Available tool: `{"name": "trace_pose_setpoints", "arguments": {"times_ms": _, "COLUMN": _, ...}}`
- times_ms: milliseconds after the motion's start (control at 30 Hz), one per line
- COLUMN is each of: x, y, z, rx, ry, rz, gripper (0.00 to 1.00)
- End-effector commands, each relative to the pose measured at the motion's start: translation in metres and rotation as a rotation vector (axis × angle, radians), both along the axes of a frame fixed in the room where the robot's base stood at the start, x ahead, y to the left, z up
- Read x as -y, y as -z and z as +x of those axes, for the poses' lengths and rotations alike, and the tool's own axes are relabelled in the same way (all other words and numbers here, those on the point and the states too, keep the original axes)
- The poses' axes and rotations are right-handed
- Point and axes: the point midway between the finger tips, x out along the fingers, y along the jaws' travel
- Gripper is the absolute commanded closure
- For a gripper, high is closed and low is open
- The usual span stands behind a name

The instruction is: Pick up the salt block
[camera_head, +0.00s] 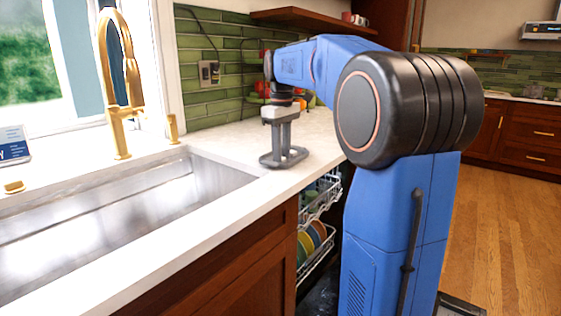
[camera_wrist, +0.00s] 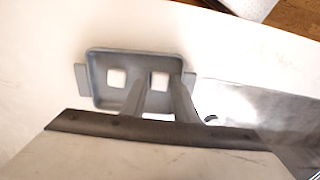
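A grey, shallow tray (camera_wrist: 105,102) with side tabs stands on the pale counter; the head view shows it (camera_head: 268,160) beside the sink's right end. In the wrist view two small white squares show inside it, a left one (camera_wrist: 117,78) and a right one (camera_wrist: 158,82). They look like white blocks, one of which may be the salt block. My gripper (camera_wrist: 160,80) points down into the tray, with its fingers apart on either side of the right white block. I cannot tell whether the fingers touch it. In the head view my gripper (camera_head: 282,148) stands over the tray, and its fingertips are hidden.
The steel sink (camera_head: 130,215) lies left of the tray, with a gold faucet (camera_head: 122,90) behind it. An open dishwasher rack (camera_head: 318,200) with plates is below the counter edge. Red and orange items (camera_head: 262,87) stand near the green tiled wall behind my arm.

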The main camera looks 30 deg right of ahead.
Motion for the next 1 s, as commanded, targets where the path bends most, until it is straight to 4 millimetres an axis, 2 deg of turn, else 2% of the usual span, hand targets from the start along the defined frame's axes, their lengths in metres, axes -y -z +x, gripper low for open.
{"name": "trace_pose_setpoints", "arguments": {"times_ms": 67, "x": 0.000, "y": 0.000, "z": 0.000, "rx": 0.000, "ry": 0.000, "rz": 0.000, "gripper": 0.73}}
{"name": "trace_pose_setpoints", "arguments": {"times_ms": 167, "x": 0.000, "y": 0.000, "z": 0.000, "rx": 0.000, "ry": 0.000, "rz": 0.000, "gripper": 0.97}}
{"name": "trace_pose_setpoints", "arguments": {"times_ms": 200, "x": 0.000, "y": 0.000, "z": 0.000, "rx": 0.000, "ry": 0.000, "rz": 0.000, "gripper": 1.00}}
{"name": "trace_pose_setpoints", "arguments": {"times_ms": 567, "x": 0.000, "y": -0.006, "z": 0.001, "rx": 0.001, "ry": 0.000, "rz": -0.001, "gripper": 1.00}}
{"name": "trace_pose_setpoints", "arguments": {"times_ms": 1000, "x": 0.000, "y": -0.078, "z": 0.001, "rx": 0.001, "ry": 0.000, "rz": -0.001, "gripper": 1.00}}
